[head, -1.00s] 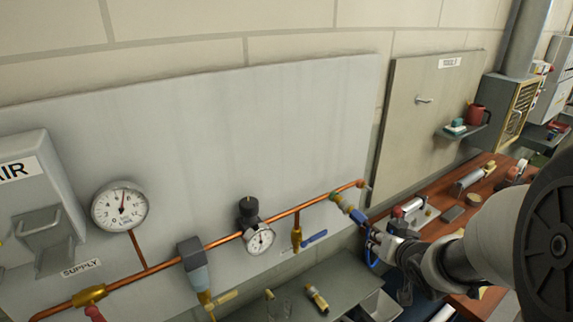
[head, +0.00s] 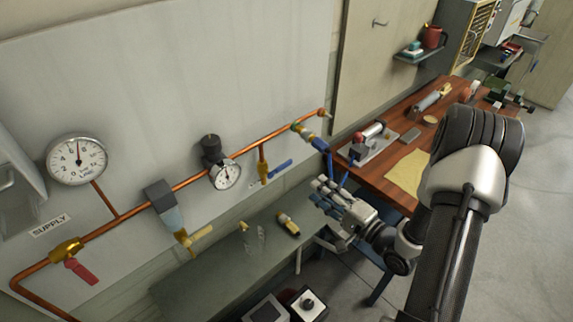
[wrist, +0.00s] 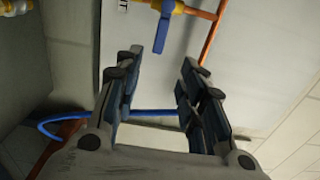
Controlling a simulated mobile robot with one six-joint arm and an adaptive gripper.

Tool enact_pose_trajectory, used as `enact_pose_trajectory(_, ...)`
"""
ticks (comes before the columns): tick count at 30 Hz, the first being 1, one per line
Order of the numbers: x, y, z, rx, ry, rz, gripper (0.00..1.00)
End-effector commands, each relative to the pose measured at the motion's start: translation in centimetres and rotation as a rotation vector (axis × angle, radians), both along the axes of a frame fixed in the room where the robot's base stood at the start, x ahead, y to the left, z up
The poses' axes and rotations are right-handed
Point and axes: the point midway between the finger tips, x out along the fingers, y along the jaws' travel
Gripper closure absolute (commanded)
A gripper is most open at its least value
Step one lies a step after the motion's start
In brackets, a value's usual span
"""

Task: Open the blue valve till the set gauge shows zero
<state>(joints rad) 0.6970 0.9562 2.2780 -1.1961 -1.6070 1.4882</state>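The blue valve has a blue lever (head: 281,171) on a brass body (head: 263,172), hanging below the copper pipe. Its lever slants up to the right in the head view. In the wrist view the blue lever (wrist: 163,30) lies beyond the fingertips, between and above them. A small round gauge (head: 225,175) sits left of the valve on the regulator; its reading is too small to tell. A larger gauge marked LINE (head: 77,160) is further left. My gripper (head: 322,188) is right of and below the lever, apart from it. Its fingers (wrist: 162,70) are spread and empty.
A blue hose (wrist: 130,113) passes near the fingers; it hangs from the coupling (head: 305,132) at the pipe's end. A shelf (head: 215,275) with small fittings lies below; a wooden bench (head: 405,135) stands right.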

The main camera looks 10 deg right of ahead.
Motion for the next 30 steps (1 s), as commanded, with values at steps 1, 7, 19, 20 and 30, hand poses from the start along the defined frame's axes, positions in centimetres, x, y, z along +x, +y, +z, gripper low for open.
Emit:
enact_pose_trajectory(1, 1.0, 0.7, -0.1, -0.004, -0.002, 0.007, 0.63)
enact_pose_trajectory(7, 4.9, 2.9, -0.1, -0.004, -0.002, 0.006, 0.63)
enact_pose_trajectory(19, 11.5, 6.3, -0.1, -0.005, -0.002, 0.002, 0.63)
enact_pose_trajectory(20, 11.8, 6.4, -0.1, -0.005, -0.002, 0.002, 0.63)
enact_pose_trajectory(30, 12.8, 6.9, 0.0, -0.004, 0.0, -0.001, 0.63)
